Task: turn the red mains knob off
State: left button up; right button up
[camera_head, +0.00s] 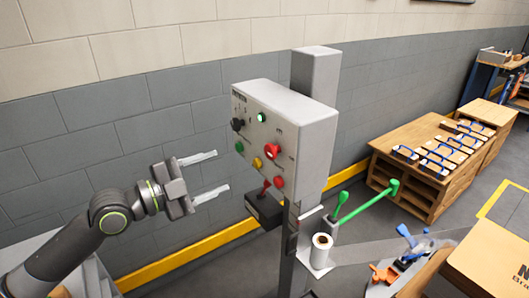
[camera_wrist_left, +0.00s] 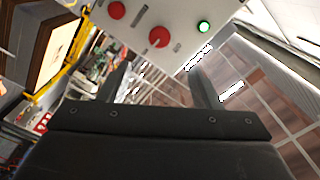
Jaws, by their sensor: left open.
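The red mains knob (camera_head: 272,151) sits on the face of a grey control box (camera_head: 312,137) on a post. In the left wrist view the red knob (camera_wrist_left: 159,37) is on the panel, beyond the gap between the fingers. A lit green lamp (camera_head: 261,116) is above it, and it also shows in the wrist view (camera_wrist_left: 204,26). My left gripper (camera_head: 221,170) is open and empty, left of the panel with its fingers pointing toward it. It is apart from the knob. My right gripper is not in view.
The panel also carries a black knob (camera_head: 237,124), a yellow button (camera_head: 256,162) and a red button (camera_head: 278,182). Below it is a dark box with a red lever (camera_head: 266,189). A wooden bench (camera_head: 402,189) is behind.

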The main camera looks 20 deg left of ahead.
aim_at(268, 152)
pick_arm(q)
jog(key=p+x, duration=0.3)
jog(key=x, duration=0.8)
jog(key=shift+w+d+r, duration=0.15)
jog(key=shift+w+d, duration=0.15)
jog(key=shift+p+x, duration=0.3)
jog(key=shift+x, duration=0.6)
jog(key=c, duration=1)
